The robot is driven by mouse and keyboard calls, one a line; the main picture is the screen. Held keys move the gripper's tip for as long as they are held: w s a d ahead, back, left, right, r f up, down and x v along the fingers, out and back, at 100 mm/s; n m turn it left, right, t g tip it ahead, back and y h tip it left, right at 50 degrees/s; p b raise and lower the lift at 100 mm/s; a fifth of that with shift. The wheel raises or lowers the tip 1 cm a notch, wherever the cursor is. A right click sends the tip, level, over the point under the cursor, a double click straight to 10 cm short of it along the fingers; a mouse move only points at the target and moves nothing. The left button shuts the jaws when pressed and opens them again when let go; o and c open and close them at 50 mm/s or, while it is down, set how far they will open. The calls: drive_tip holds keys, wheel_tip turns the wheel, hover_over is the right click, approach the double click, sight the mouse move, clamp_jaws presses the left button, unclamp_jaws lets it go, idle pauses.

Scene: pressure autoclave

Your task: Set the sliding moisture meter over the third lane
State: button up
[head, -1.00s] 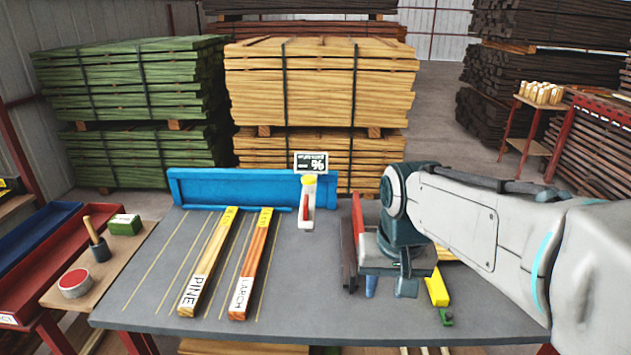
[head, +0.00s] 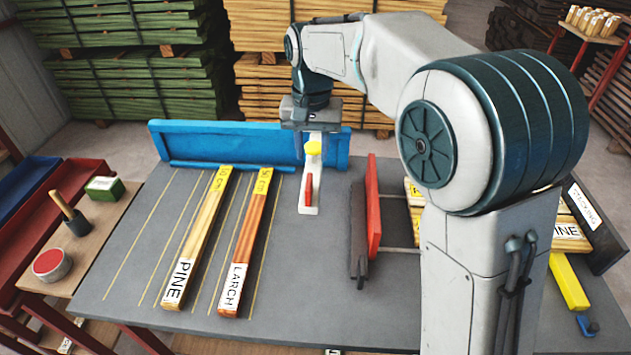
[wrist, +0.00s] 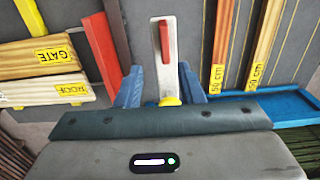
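The moisture meter (head: 309,190) is a pale upright-looking slide with a yellow knob and a red handle, at the right part of the blue rail (head: 225,140). My gripper (head: 312,145) is over its far end, pointing down. In the wrist view the blue fingers stand either side of the meter (wrist: 163,50) by its yellow knob, apart and seemingly not pressed on it. The PINE board (head: 198,235) and the LARCH board (head: 246,240) lie left of the meter, among thin yellow lane lines on the grey table (head: 125,275). The meter is right of all these lines.
A red fence (head: 373,205) and a dark bar (head: 357,230) stand right of the meter. Labelled boards (head: 570,235) and a yellow bar (head: 568,283) lie further right. A side bench with a red tin (head: 48,263) is at left. The table's left part is clear.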

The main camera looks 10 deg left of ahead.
sight(310, 180)
drive_tip(key=f, duration=0.7)
drive_tip(key=f+p, duration=0.1)
drive_tip(key=f, duration=0.3)
drive_tip(key=shift+s+a+f, duration=0.1)
drive_tip(key=shift+s+a, duration=0.05)
drive_tip(key=shift+a, duration=0.25)
clamp_jaws()
drive_tip(key=shift+d, duration=0.15)
